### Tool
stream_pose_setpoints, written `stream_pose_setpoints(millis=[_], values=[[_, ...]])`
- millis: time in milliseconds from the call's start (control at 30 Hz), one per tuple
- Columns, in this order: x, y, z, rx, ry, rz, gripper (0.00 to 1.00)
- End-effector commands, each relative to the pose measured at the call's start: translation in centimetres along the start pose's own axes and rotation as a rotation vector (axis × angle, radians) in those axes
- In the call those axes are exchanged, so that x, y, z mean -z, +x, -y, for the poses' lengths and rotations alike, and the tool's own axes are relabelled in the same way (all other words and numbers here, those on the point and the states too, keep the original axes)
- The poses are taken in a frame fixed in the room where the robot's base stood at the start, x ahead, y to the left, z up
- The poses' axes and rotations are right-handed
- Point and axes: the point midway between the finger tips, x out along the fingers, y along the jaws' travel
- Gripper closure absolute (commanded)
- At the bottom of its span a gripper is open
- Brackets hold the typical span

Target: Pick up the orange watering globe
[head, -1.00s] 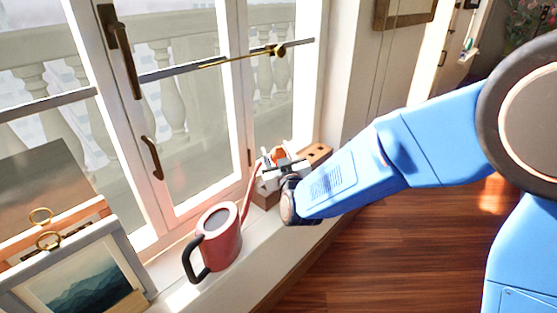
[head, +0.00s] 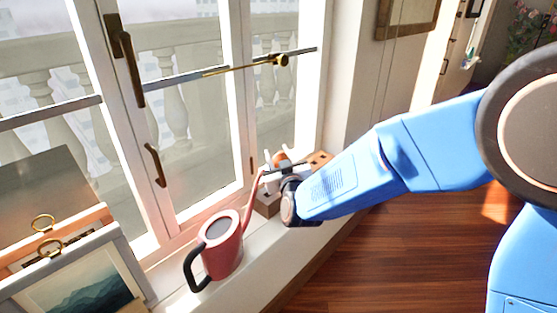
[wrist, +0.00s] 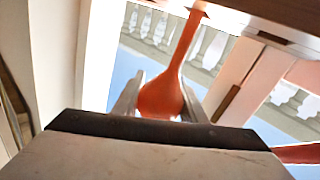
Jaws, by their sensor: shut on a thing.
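The orange watering globe (wrist: 160,98) shows in the wrist view as a round bulb with a long thin neck rising to a small tip. My gripper (wrist: 162,100) is shut on the bulb, with a grey finger on each side of it. In the head view the globe (head: 281,159) is a small orange-brown patch between the fingers of my gripper (head: 279,163), above the wooden block on the windowsill. The arm hides much of that spot, so I cannot tell whether the globe touches the block.
A red watering can (head: 222,250) with a black handle stands on the sill, its spout close to my gripper. Framed pictures (head: 82,277) lean at lower left. The window (head: 200,110) runs behind.

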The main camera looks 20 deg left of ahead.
Motion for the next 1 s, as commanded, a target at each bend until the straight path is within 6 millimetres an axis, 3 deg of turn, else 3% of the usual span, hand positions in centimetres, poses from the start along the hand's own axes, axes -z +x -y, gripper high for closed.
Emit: stream_pose_setpoints(millis=[433,767,1000], values=[[6.4,-0.2,-1.2,0.000,0.001,-0.003,0.85],[6.1,-6.0,-1.1,0.002,0.000,-0.002,0.85],[6.1,-11.9,-1.1,0.002,0.000,-0.003,0.85]])
